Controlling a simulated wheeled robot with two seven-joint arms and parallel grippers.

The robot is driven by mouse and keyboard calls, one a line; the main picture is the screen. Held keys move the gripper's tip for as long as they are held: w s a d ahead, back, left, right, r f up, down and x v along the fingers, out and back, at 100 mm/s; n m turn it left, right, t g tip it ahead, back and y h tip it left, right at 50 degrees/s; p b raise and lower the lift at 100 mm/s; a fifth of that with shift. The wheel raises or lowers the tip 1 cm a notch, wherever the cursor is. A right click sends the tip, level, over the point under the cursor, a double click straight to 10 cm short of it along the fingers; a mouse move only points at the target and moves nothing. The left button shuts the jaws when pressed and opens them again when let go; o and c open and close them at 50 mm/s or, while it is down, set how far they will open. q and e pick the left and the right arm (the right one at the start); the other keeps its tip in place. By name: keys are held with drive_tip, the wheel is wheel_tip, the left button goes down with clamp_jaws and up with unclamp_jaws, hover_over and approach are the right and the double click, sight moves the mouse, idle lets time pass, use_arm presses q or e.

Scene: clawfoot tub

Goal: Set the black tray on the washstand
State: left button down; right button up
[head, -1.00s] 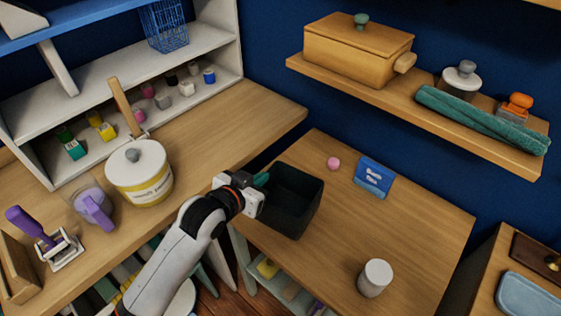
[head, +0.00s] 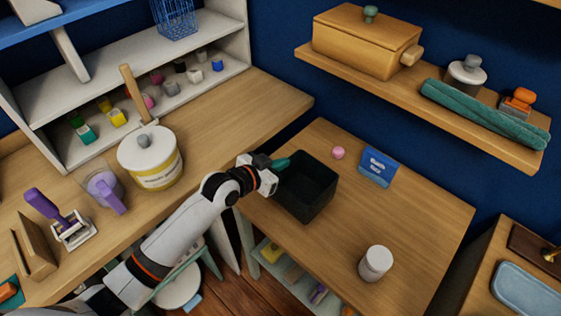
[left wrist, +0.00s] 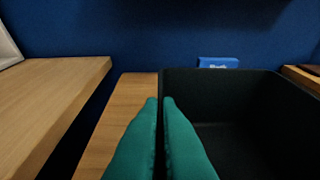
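The black tray (head: 318,205) is a deep, open, empty box. In the head view it is over the left part of a wooden-topped stand (head: 420,215), which I take for the washstand. I cannot tell whether its bottom touches the top. My left gripper (head: 282,164) is at the tray's left wall. In the left wrist view its teal fingers (left wrist: 160,105) are close together with the tray's dark wall (left wrist: 165,82) between them. The tray's inside opens to the right of the fingers. My right gripper is not in view.
On the stand are a pink ball (head: 338,153), a blue card (head: 377,167) behind the tray and a white jar (head: 375,263) near the front. A wooden counter (head: 235,110) with a lidded pot (head: 152,165) adjoins at left. A wall shelf (head: 430,97) hangs above.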

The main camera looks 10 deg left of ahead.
use_arm(q)
drive_tip(key=shift+f+b, duration=1.7)
drive_tip(key=shift+f, duration=0.85)
drive_tip(key=shift+p, duration=0.4)
drive_tip(key=shift+f, duration=0.1)
drive_tip(key=shift+f+b, duration=0.5)
